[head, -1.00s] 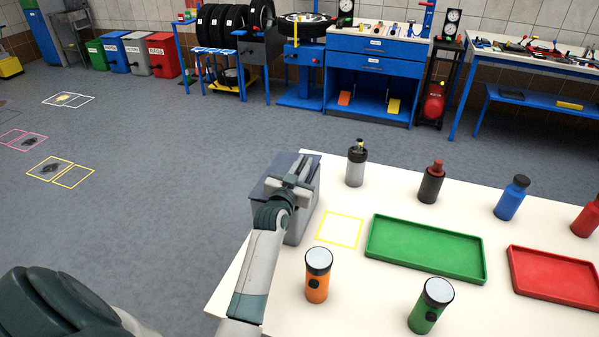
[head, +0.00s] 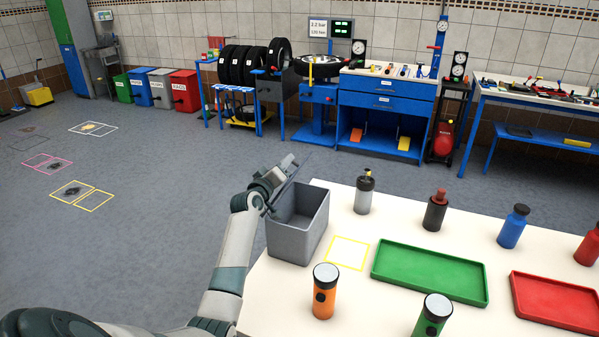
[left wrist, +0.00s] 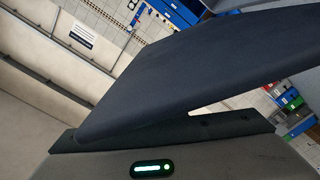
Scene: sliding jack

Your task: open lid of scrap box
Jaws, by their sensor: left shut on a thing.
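The grey scrap box (head: 293,243) stands at the left end of the white table, and its inside shows from above. Its dark lid (head: 291,169) is tilted up steeply at the box's left side. My left gripper (head: 282,170) is shut on the lid near its upper part. In the left wrist view the lid (left wrist: 190,70) fills the middle as a broad dark panel, close to my gripper's body (left wrist: 190,150); the fingertips are hard to make out there. My right gripper is not in view.
On the white table (head: 262,300) are a yellow outlined square (head: 348,252), a green tray (head: 430,274), a red tray (head: 560,301), an orange flashlight (head: 325,291), a green flashlight (head: 433,316) and several bottles. Open floor (head: 150,240) lies left of the table.

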